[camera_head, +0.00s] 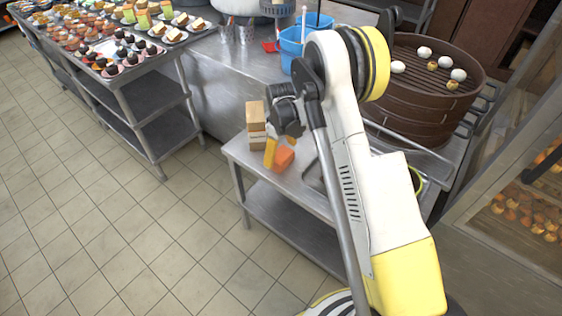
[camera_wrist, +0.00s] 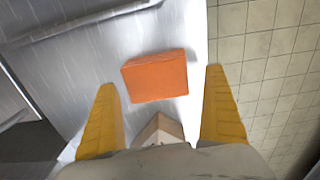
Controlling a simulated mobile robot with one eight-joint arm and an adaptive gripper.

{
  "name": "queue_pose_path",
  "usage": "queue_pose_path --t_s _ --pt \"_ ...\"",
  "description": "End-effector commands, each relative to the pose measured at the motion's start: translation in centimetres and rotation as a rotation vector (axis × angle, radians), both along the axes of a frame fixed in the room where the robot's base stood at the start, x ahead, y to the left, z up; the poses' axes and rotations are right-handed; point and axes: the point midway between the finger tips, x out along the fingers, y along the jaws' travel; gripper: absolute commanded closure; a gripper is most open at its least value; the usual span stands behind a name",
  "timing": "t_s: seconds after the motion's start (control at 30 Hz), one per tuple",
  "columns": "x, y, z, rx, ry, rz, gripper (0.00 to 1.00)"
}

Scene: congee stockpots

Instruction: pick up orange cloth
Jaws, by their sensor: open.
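The orange cloth (camera_wrist: 155,75) is a flat-sided orange block shape lying on the steel table top (camera_wrist: 90,75). In the wrist view it lies between and beyond the two yellow fingers of my gripper (camera_wrist: 165,105), which are wide apart with nothing between them. In the head view the cloth (camera_head: 284,157) is just right of the yellow fingertips of my gripper (camera_head: 270,152), partly hidden by the gripper. My gripper is above the table, and I cannot tell its exact height over the cloth.
A cardboard box (camera_head: 256,125) stands behind my gripper and also shows near the fingers in the wrist view (camera_wrist: 160,130). A blue bucket (camera_head: 291,45) and a round brown steamer (camera_head: 425,85) with buns stand behind. A rack of pastries (camera_head: 150,115) is at left. Tiled floor is open.

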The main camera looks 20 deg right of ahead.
Motion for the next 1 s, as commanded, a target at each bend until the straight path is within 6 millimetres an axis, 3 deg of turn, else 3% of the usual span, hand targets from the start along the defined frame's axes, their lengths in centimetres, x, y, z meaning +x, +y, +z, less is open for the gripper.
queue_pose_path --t_s 0.03,0.17,0.4,0.43,0.57,0.6,1.0 --pt "0.0 -0.2 -1.3 0.0 0.0 -0.001 0.0" --pt "0.0 -0.2 -3.2 0.0 0.0 0.0 0.0" --pt "0.0 -0.2 -3.4 0.0 0.0 0.0 0.0" --pt "0.0 -0.2 -3.4 0.0 0.0 0.0 0.03" --pt "0.0 -0.2 -3.4 0.0 0.0 0.0 0.43" --pt "0.0 -0.2 -3.4 0.0 0.0 0.0 0.48" --pt "0.0 -0.2 -2.7 0.0 0.0 0.0 0.48"
